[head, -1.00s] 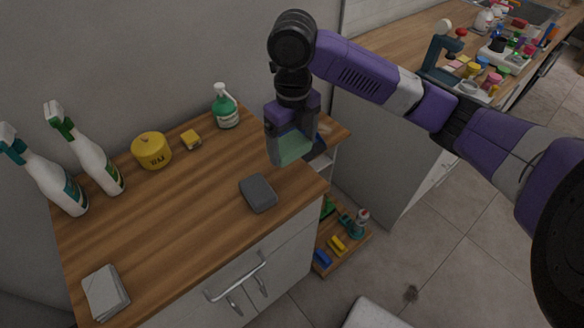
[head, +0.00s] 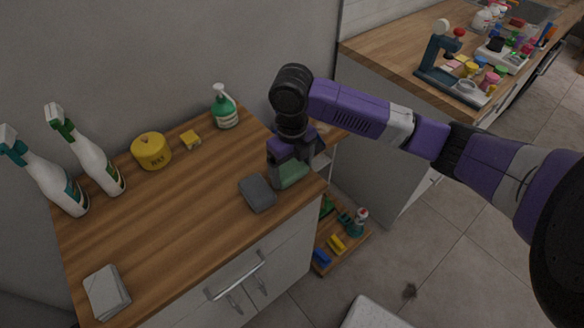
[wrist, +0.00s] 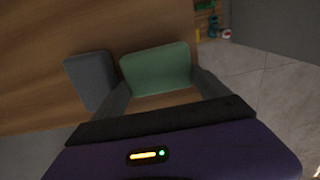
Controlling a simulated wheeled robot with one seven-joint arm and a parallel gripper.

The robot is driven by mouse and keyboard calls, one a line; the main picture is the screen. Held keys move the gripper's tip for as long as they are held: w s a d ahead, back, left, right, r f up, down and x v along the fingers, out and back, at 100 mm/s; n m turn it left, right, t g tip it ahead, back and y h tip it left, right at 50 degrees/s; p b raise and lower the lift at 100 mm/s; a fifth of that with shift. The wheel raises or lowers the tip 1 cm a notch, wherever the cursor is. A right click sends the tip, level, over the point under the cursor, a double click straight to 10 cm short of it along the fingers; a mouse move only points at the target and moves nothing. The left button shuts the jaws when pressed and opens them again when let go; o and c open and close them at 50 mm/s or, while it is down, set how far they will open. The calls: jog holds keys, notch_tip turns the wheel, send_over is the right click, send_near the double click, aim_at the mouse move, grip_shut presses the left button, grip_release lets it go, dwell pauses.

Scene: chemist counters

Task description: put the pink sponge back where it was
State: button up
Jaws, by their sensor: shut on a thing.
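My gripper (head: 290,162) is shut on a green sponge-like block (head: 291,174), which also shows between the fingers in the wrist view (wrist: 157,68). The block is low over the right end of the wooden counter (head: 190,220); I cannot tell if it touches the wood. A dark grey block (head: 257,193) lies flat just left of it and also shows in the wrist view (wrist: 90,80). I make out no pink sponge on this counter.
A folded grey cloth (head: 106,292) lies front left. The counter's middle is clear.

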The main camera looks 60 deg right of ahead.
aim_at(292, 171)
jog(key=shift+f, duration=0.2)
jog(key=o, duration=1.2)
jog(key=shift+c, duration=0.2)
notch_tip(292, 171, up, 12)
jog(key=b, duration=0.1)
jog(key=w+a+r+m+t+y, duration=0.1)
jog(key=w+a+m+t+y, duration=0.3)
jog(key=a, duration=0.7)
jog(key=w+a+r+m+t+y, duration=0.2)
jog(key=w+a+m+t, duration=0.3)
jog(key=a, duration=0.5)
jog(key=w+a+r+m+t+y, duration=0.1)
jog(key=w+a+m+t+y, duration=0.4)
jog(key=a, duration=0.6)
jog(key=s+d+f+m+t+h, duration=0.1)
jog(key=s+d+f+m+h, duration=0.1)
jog(key=s+f+m+h, duration=0.55)
jog(key=s+d+f+m+h, duration=0.2)
jog(key=s+f+m, duration=0.1)
jog(key=s+m, duration=0.8)
jog(key=s+d+r, duration=0.1)
jog(key=s+d, duration=0.3)
jog(key=s, duration=0.5)
jog(key=s+d+r+h, duration=0.1)
jog(key=s+d, duration=0.2)
jog(key=s, duration=0.7)
jog(key=shift+d, duration=0.4)
